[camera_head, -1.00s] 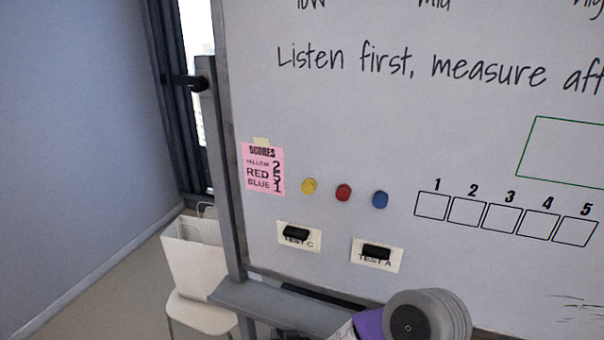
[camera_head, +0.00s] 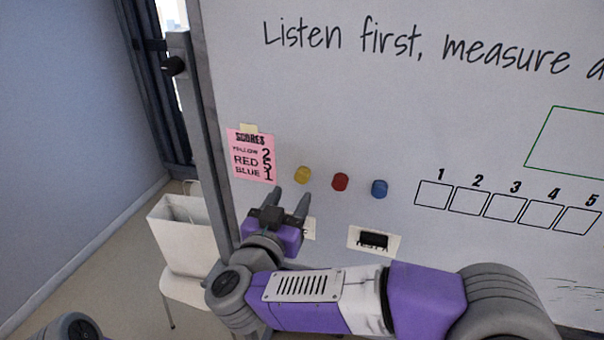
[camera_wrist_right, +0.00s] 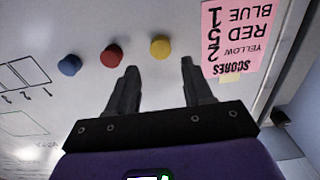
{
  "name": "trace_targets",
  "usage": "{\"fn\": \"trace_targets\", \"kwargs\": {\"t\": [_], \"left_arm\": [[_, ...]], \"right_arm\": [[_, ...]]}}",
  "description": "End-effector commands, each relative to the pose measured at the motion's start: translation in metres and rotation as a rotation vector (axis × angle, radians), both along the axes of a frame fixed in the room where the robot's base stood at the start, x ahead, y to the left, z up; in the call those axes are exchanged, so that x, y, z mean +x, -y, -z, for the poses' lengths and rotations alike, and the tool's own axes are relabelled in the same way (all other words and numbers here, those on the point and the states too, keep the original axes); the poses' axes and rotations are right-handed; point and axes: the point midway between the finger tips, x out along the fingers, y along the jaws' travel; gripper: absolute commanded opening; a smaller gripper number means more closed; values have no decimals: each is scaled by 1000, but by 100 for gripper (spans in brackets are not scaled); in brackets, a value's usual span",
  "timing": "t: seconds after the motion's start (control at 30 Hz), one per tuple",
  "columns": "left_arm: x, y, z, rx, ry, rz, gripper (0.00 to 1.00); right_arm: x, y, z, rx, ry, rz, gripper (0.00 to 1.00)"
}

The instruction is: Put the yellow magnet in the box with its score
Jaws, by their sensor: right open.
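The yellow magnet (camera_head: 303,174) is on the whiteboard, left of the red magnet (camera_head: 340,182) and blue magnet (camera_head: 379,188). The pink score note (camera_head: 251,156) reads yellow 2, red 5, blue 1. The numbered boxes, with box 2 (camera_head: 469,200) among them, are empty at the right. My right gripper (camera_head: 290,200) is open and empty, just below the yellow magnet. In the right wrist view, the yellow magnet (camera_wrist_right: 160,47) lies ahead, roughly between the two fingertips (camera_wrist_right: 159,68), apart from them. My left gripper is not in view.
A black piece on the Test A card (camera_head: 373,240) is below the magnets. My right gripper hides most of the other card. A white paper bag (camera_head: 183,238) stands on a white seat at left, beside the board's frame. The board between magnets and boxes is clear.

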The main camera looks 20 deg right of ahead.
Motion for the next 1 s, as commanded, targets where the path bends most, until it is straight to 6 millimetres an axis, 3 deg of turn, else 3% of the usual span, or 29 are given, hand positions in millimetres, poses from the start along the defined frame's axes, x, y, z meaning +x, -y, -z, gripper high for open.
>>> {"fn": "trace_targets", "kwargs": {"t": [0.4, 0.87, 1.0], "left_arm": [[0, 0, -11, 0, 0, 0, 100], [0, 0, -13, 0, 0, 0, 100], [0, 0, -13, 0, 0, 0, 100]], "right_arm": [[45, 30, -1, 0, -1, 1, 51], [53, 35, 1, -1, -1, -1, 51], [53, 35, 1, -1, -1, -1, 41]]}}
